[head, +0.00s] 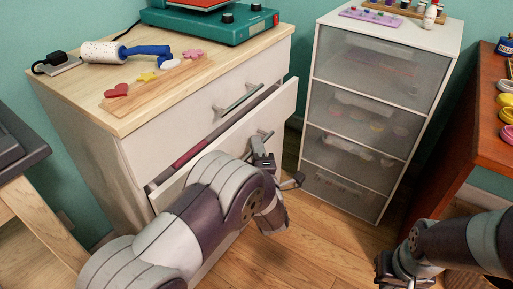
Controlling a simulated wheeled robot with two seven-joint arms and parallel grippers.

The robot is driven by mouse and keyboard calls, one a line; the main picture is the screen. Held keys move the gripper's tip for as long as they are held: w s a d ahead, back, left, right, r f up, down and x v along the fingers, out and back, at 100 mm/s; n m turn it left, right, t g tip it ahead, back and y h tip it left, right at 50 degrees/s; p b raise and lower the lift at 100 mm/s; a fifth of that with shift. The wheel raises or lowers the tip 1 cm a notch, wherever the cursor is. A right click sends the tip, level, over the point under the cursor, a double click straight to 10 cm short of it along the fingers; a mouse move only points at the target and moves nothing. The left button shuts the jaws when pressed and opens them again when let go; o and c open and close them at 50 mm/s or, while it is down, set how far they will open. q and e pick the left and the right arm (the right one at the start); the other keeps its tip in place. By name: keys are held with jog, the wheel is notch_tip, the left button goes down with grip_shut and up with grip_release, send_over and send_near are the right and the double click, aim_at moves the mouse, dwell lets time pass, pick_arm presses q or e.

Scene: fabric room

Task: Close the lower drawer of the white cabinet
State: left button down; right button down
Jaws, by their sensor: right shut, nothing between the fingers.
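The white cabinet (112,160) has a light wood top and stands at the left. Its upper drawer (190,113) is flush, with a bar handle (238,98). The lower drawer (284,108) is pulled out part way; a dark gap with something reddish inside shows behind its front. Its handle (265,134) is partly hidden by my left gripper. My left gripper (279,167) is at the drawer front, just below the handle, with its fingers apart; I cannot tell whether it touches. My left arm hides much of the drawer front. My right gripper (388,268) is shut and empty at lower right, away from the cabinet.
A translucent drawer unit (362,110) stands right of the cabinet. A reddish-brown table (470,125) with paint pots is at the right edge. A green machine (210,22), a lint roller (110,52) and a board with shapes (165,82) are on the cabinet. Wood floor lies between.

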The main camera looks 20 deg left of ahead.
aim_at(244, 144)
pick_arm(q)
jog(key=a, duration=0.1)
jog(key=w+a, duration=0.1)
jog(key=a, duration=0.1)
jog(key=shift+w+a, duration=0.1)
jog(key=shift+a, duration=0.15)
jog(key=shift+w+a, duration=0.1)
jog(key=shift+a, duration=0.05)
jog(key=shift+r, duration=0.1)
jog(key=c, duration=1.2)
grip_release()
jog(key=shift+a, duration=0.1)
jog(key=p+v, duration=0.4)
jog(key=v, duration=0.8)
jog(key=shift+s+d, duration=0.25)
jog(key=shift+s, duration=0.1)
